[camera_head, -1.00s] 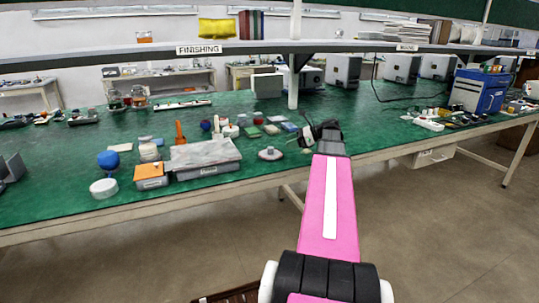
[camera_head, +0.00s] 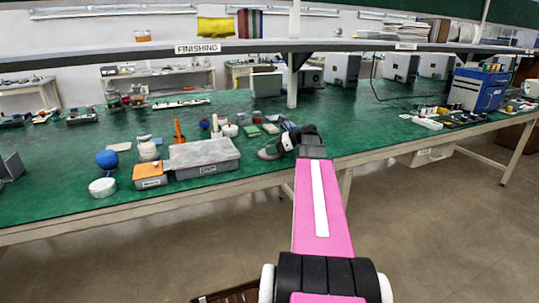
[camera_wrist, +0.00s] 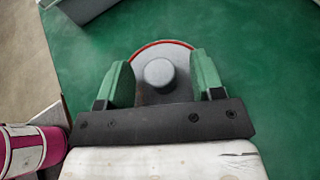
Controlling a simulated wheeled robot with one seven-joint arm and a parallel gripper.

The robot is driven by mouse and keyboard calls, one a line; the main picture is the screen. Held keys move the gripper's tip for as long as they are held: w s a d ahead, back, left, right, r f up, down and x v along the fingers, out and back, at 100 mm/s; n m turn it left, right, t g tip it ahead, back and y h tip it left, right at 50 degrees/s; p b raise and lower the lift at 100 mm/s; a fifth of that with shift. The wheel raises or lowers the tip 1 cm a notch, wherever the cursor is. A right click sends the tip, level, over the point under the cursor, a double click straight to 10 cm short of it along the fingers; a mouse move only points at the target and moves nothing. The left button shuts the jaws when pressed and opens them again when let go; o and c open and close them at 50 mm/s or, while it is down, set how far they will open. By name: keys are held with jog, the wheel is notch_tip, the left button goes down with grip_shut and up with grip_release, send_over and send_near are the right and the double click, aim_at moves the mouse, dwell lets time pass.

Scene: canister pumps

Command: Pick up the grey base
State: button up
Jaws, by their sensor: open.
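The grey base (camera_wrist: 160,73) is a round grey disc with a raised round knob in its middle and a red rim at its far edge. In the wrist view it lies on the green table top, between and beyond the two green fingers of my gripper (camera_wrist: 161,82). The fingers stand open on either side of the knob, and I see a gap between each finger and the knob. The near part of the base is hidden by my gripper. In the head view the base (camera_head: 267,154) shows partly at the left of my gripper (camera_head: 283,147), near the table's front edge.
A grey lidded box (camera_head: 205,157) stands left of the base, with an orange-topped box (camera_head: 149,175) beyond it.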

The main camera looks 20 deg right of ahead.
jog(key=c, duration=1)
jog(key=shift+r, duration=0.15)
